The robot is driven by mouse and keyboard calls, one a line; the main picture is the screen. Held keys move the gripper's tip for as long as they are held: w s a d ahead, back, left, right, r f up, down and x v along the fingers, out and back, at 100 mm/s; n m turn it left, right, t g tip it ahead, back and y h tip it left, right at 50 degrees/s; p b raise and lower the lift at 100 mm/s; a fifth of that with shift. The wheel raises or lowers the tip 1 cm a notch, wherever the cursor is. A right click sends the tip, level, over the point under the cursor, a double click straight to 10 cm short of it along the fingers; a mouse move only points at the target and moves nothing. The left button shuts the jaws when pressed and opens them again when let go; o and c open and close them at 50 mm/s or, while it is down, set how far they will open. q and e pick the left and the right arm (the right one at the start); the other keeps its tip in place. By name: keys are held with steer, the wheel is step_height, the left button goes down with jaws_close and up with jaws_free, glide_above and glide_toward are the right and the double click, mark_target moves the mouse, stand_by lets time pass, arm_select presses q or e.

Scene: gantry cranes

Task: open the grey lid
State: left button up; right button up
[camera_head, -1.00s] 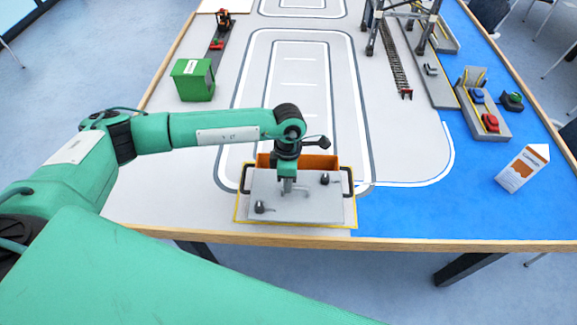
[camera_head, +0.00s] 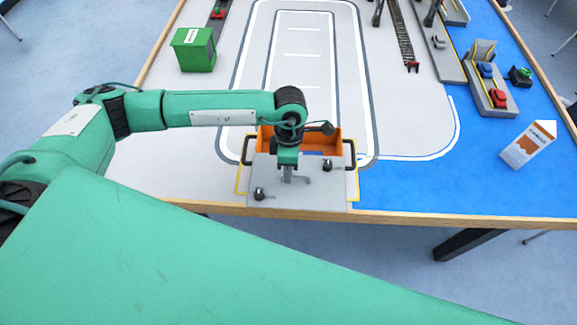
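The grey lid (camera_head: 310,190) is a flat plate with two dark knobs and a raised grip in its middle. It covers the front part of an orange box (camera_head: 328,140) at the table's front edge. My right gripper is not in view.
A green bin (camera_head: 193,50) stands at the back left. A carton sign (camera_head: 528,144) stands on the blue area at the right. A grey block with red and blue pieces (camera_head: 490,88) lies behind it. Rails (camera_head: 402,38) run at the back. The grey roadway behind the box is clear.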

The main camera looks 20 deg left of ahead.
arm_select(q)
steer(key=shift+r, duration=0.1)
steer(key=shift+w+r, duration=0.15)
steer(key=shift+r, duration=0.2)
step_height(320, 180, up, 13)
steer(key=w+b, duration=0.2)
steer(key=b, duration=0.2)
steer(key=shift+w+a+f, duration=0.15)
steer(key=shift+a, duration=0.25)
